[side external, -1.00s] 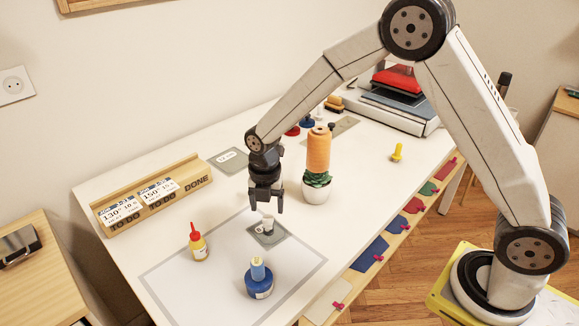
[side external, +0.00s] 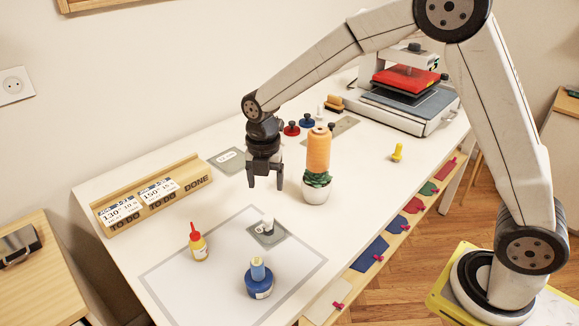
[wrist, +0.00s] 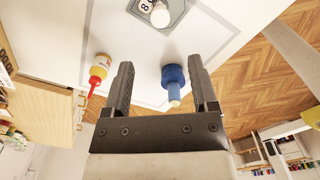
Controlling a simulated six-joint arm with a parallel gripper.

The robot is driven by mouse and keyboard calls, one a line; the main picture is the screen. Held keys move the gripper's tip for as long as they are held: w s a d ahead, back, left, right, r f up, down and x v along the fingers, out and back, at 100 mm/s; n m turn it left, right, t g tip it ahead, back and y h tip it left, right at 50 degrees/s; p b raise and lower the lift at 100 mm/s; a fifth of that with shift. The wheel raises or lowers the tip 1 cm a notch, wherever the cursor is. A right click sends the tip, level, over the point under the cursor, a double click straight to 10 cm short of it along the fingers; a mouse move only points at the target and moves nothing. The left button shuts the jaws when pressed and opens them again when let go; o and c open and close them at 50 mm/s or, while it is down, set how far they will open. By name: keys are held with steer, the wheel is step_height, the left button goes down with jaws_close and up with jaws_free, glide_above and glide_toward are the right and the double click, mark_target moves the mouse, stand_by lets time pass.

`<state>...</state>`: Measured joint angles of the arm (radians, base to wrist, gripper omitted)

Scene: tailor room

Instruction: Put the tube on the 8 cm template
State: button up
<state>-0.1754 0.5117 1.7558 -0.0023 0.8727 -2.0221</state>
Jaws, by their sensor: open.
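A small white tube (side external: 268,222) stands upright on a grey square template (side external: 279,236) inside the bordered sheet on the table. In the wrist view the tube (wrist: 160,16) shows at the top edge, beside a white label reading 8 on the template (wrist: 175,13). My gripper (side external: 266,186) is open and empty above the table, higher than the tube and behind it. In the wrist view the jaws (wrist: 161,66) stand apart with nothing held between them.
A potted succulent (side external: 316,190) with an orange thread cone (side external: 318,150) stands close right of my gripper. A yellow bottle (side external: 199,243) and a blue pot (side external: 259,281) stand nearer the front. Another template (side external: 227,158) lies behind, near the card rack (side external: 155,196).

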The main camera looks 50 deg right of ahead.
steer(key=s+d+m+t, duration=0.1)
steer(key=s+d+m, duration=0.1)
steer(key=s+m, duration=0.3)
steer(key=s+d+f+m, duration=0.1)
steer(key=s+d+m, duration=0.2)
steer(key=s+m, duration=0.3)
steer(key=s+d+m+t, duration=0.1)
steer(key=s+d+m, duration=0.2)
steer(key=m, duration=1.1)
steer(key=s, duration=0.3)
steer(key=shift+s+f+t, duration=0.2)
steer(key=shift+t, duration=0.1)
